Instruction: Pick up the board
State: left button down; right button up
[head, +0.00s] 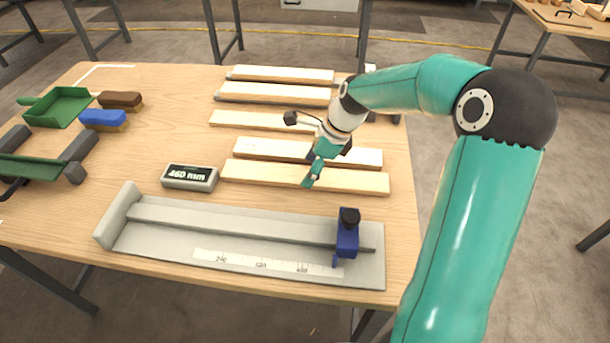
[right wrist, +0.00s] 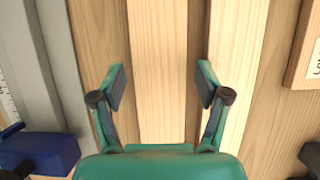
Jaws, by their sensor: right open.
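Several pale boards lie side by side on the wooden table. The nearest board (head: 305,177) is yellowish; a paler board (head: 355,156) lies just behind it, and a third board (head: 250,121) is further back. My right gripper (head: 313,170) is above the two nearer boards, and its arm hides part of them. In the right wrist view the right gripper (right wrist: 161,87) is open, with the nearest board (right wrist: 157,50) below and between its fingers and the paler board (right wrist: 237,50) under or beside the right finger. Nothing is held.
A grey measuring fixture (head: 150,240) with a blue stop (head: 347,238) lies in front. A display (head: 190,177) reading 460 mm stands left of the boards. Blue (head: 103,119) and brown (head: 121,100) brushes and a green dustpan (head: 58,106) lie left. Two boards (head: 275,94) (head: 280,74) lie at the back.

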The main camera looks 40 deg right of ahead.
jog(key=shift+x, duration=0.9)
jog(key=shift+c, duration=0.3)
jog(key=c, duration=1)
jog(key=shift+r, duration=0.2)
